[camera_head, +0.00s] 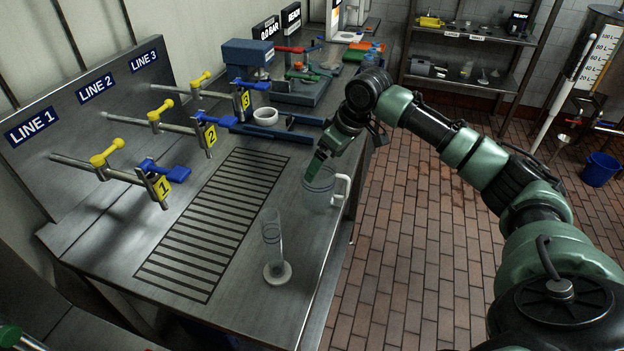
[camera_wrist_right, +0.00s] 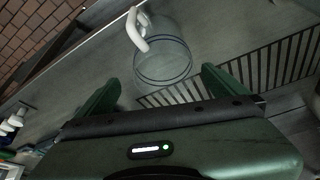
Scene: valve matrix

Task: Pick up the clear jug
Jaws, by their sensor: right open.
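The clear jug (camera_head: 318,191) stands upright on the steel bench near its right edge. It has a white handle (camera_head: 343,186) on its right side. My right gripper (camera_head: 316,167) is open and pointed down at the jug, overlapping its upper part in the head view. In the right wrist view the jug (camera_wrist_right: 162,62) lies ahead, between the lines of the two spread green fingers (camera_wrist_right: 160,84). Its handle points to the upper left there. I cannot tell how far the fingertips are from the jug's wall. My left gripper is not in view.
A clear measuring cylinder (camera_head: 273,245) on a white base stands in front of the jug. A drain grate (camera_head: 215,220) lies to the left. Pipes with yellow and blue valve handles (camera_head: 163,178) stick out beyond it. A white bowl (camera_head: 265,116) sits farther back.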

